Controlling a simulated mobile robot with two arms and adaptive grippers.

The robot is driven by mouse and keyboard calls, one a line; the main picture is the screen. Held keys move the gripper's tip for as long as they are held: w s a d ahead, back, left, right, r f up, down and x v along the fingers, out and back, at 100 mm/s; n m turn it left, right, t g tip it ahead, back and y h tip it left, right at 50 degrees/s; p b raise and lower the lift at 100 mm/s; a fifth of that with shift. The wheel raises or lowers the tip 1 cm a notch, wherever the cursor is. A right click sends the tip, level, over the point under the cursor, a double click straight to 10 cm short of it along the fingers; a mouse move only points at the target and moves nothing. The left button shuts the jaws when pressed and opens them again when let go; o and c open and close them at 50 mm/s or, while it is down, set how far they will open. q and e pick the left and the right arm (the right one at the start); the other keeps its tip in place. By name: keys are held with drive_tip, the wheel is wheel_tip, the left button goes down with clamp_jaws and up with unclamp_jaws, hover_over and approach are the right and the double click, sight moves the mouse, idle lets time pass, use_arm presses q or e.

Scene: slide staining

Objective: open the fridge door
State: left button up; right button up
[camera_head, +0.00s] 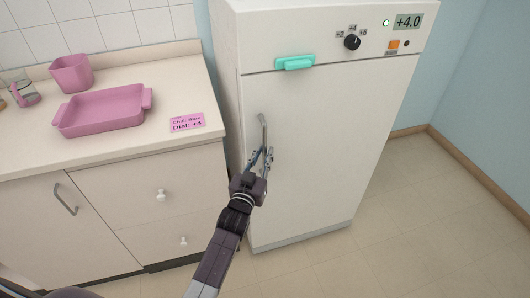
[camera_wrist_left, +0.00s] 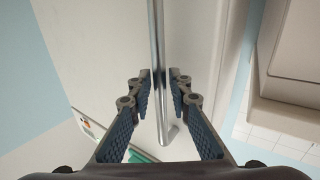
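The white fridge (camera_head: 318,30) stands right of the counter, and its door (camera_head: 330,130) looks shut. A vertical grey metal bar handle (camera_head: 263,122) is on the door's left side; it also shows in the left wrist view (camera_wrist_left: 157,40). My left gripper (camera_head: 262,157) is at the handle's lower part. In the left wrist view its two fingers (camera_wrist_left: 158,88) stand apart, one on each side of the bar, with a small gap visible on both sides. The gripper hides the handle's lower end in the head view. My right gripper is not in view.
A turquoise piece (camera_head: 295,62) sits at the door's top edge, below a dial (camera_head: 352,42) and a display (camera_head: 408,21) reading +4.0. The counter (camera_head: 150,147) at left holds a pink tray (camera_head: 103,112), a pink cup (camera_head: 71,73) and a note (camera_head: 187,123). The floor (camera_head: 420,200) at right is clear.

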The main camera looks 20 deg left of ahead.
use_arm(q)
drive_tip(key=shift+w, duration=0.5)
clamp_jaws()
drive_tip(key=shift+s, duration=0.1)
